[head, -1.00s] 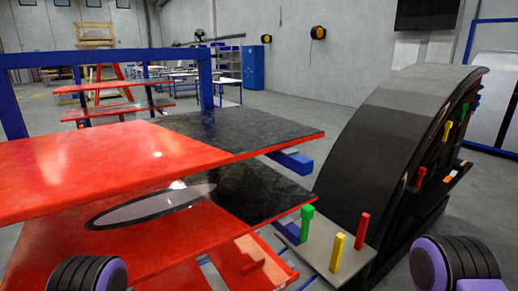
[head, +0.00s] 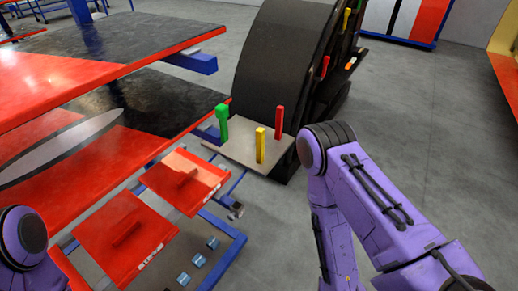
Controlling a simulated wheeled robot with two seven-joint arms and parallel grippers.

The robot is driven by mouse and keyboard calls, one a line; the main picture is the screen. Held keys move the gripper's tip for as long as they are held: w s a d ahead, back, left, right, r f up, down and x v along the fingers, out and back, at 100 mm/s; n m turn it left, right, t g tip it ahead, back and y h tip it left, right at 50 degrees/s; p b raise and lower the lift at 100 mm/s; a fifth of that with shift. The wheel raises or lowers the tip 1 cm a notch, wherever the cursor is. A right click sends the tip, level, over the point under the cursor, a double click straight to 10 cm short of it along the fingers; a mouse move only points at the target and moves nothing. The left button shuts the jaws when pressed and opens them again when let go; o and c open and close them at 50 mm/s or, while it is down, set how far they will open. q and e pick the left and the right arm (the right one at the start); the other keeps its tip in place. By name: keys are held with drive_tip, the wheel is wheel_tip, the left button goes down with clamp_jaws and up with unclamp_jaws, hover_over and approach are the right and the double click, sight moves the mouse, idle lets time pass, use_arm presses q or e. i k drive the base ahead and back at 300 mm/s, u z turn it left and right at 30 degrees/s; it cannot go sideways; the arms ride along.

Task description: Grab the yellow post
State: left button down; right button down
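The yellow post (head: 260,145) stands upright near the front edge of a small grey board (head: 238,146) in the head view. A green post (head: 222,124) stands to its left and a red post (head: 279,122) to its right, on the same board. My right arm comes in from the right, with its elbow near the board's right side. Its forearm runs down out of the bottom of the picture, so the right gripper is not seen. Only a small part of my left arm shows at the lower left, and the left gripper is out of view.
A large black curved nosecone (head: 290,60) stands behind the board, with more coloured posts on its right side. Red and black panels (head: 90,50) fill the left. Red lidded trays (head: 125,228) on a blue frame (head: 222,264) lie in front. Grey floor (head: 420,120) is open at right.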

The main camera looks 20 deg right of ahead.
sight(260, 132)
drive_tip(key=u, duration=0.3)
drive_tip(key=k, duration=0.35)
drive_tip(key=z, duration=1.5)
drive_tip(key=i, duration=1.65)
drive_tip(key=u, duration=0.1)
